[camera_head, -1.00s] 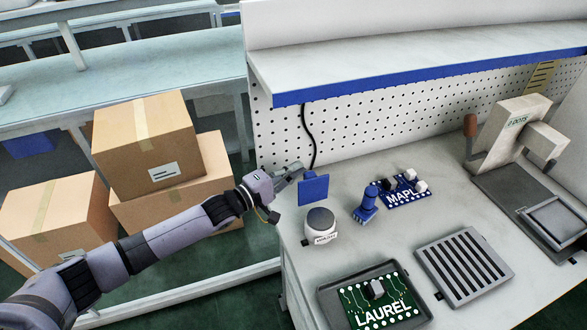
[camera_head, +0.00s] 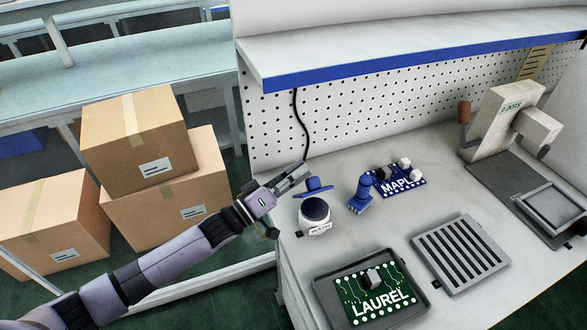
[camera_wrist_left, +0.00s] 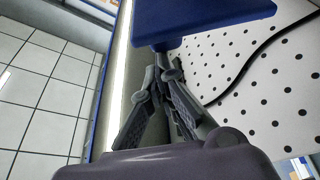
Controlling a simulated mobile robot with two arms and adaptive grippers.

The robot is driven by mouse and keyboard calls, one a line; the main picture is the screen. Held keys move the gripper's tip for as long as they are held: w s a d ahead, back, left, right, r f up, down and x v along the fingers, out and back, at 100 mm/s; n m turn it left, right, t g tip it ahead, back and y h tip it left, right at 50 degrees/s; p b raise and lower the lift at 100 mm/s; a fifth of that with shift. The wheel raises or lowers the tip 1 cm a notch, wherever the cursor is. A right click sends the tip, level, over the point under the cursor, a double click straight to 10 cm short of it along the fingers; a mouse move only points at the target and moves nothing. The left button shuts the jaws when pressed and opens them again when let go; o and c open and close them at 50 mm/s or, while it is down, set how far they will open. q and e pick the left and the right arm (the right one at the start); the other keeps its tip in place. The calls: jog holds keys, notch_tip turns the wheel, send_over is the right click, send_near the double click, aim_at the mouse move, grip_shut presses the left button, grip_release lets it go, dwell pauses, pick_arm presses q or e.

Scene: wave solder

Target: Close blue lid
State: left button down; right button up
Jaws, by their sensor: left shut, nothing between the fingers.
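The blue lid (camera_head: 318,187) is tilted over, seen nearly edge-on, above the back of the round white jar (camera_head: 316,222) with its dark grey top. The jar has a white label on its front. The lid stands clear of the jar's top. My left gripper (camera_head: 304,170) is shut and empty, just behind and left of the lid. In the left wrist view the lid (camera_wrist_left: 205,15) fills the top, beyond the closed fingertips (camera_wrist_left: 167,65). I cannot tell whether the fingertips touch it. My right gripper is not in view.
A green LAUREL board (camera_head: 377,293) lies in a tray in front, beside a slotted grey rack (camera_head: 460,254). A pegboard (camera_head: 345,108) with a black cable rises behind.

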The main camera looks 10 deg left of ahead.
pick_arm(q)
jog(key=shift+s+d+f+m+h+b, duration=0.2)
jog(key=shift+s+d+m+b, duration=0.15)
jog(key=shift+m, duration=0.2)
jog(key=shift+s+d+f+m+h+b, duration=0.2)
jog(key=shift+s+m, duration=0.2)
jog(key=shift+m, duration=0.15)
jog(key=s+m+b, duration=0.1)
jog(key=d+f+m+g+h+b, duration=0.1)
jog(key=m, duration=0.1)
jog(key=shift+s+m, duration=0.3)
jog(key=shift+s, duration=0.1)
jog(key=s+m+b, duration=0.1)
jog(key=m, duration=0.1)
jog(key=d+f+m+g+h+b, duration=0.1)
jog(key=m, duration=0.1)
jog(key=s+d+f+m+g+h+b, duration=0.1)
jog(key=m, duration=0.2)
jog(key=shift+s+f, duration=0.25)
jog(key=shift+s, duration=0.1)
